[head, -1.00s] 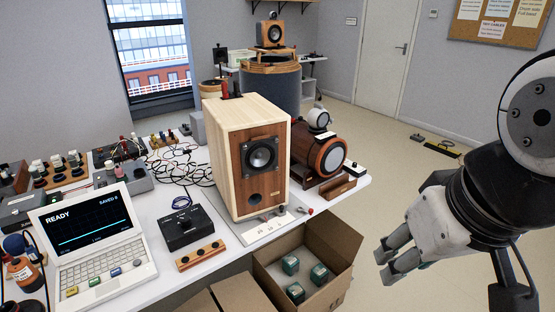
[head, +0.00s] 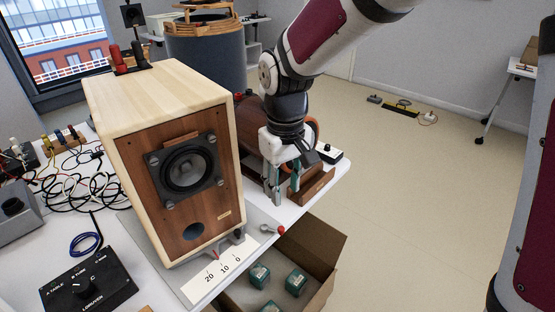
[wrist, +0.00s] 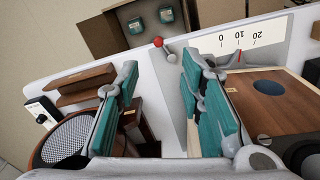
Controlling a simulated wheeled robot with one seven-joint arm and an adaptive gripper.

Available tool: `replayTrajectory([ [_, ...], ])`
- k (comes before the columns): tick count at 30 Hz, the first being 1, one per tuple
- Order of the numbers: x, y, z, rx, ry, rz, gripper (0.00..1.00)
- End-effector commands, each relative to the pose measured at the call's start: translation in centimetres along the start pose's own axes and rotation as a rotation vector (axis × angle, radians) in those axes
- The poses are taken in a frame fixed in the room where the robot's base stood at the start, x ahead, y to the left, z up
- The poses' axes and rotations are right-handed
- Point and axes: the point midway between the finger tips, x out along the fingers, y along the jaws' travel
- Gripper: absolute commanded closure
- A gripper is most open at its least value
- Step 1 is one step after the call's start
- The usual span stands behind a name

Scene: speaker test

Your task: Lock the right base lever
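The base lever is a short metal arm with a red ball knob (head: 281,230), at the right end of the base plate (head: 193,290) under the wooden speaker (head: 190,165). The red knob also shows in the wrist view (wrist: 158,42), beyond and between the fingertips. My gripper (head: 283,197) is open and empty, pointing down above the table just behind the lever. In the wrist view its teal-padded fingers (wrist: 160,72) are wide apart and not touching the lever. A red pointer (wrist: 240,57) stands near 10 on the base scale (wrist: 228,38).
A brown cylindrical unit (head: 262,125) with a wooden block (head: 318,187) stands close to my gripper. A small black-and-white box (head: 328,153) sits at the table edge. An open carton (head: 318,255) with green items is below the edge. Open floor lies right.

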Motion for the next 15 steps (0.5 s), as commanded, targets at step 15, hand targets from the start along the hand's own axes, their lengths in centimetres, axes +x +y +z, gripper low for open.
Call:
replayTrajectory([
  [15, 6.8, -0.6, -0.8, -0.019, -0.017, -0.01, 0.65],
])
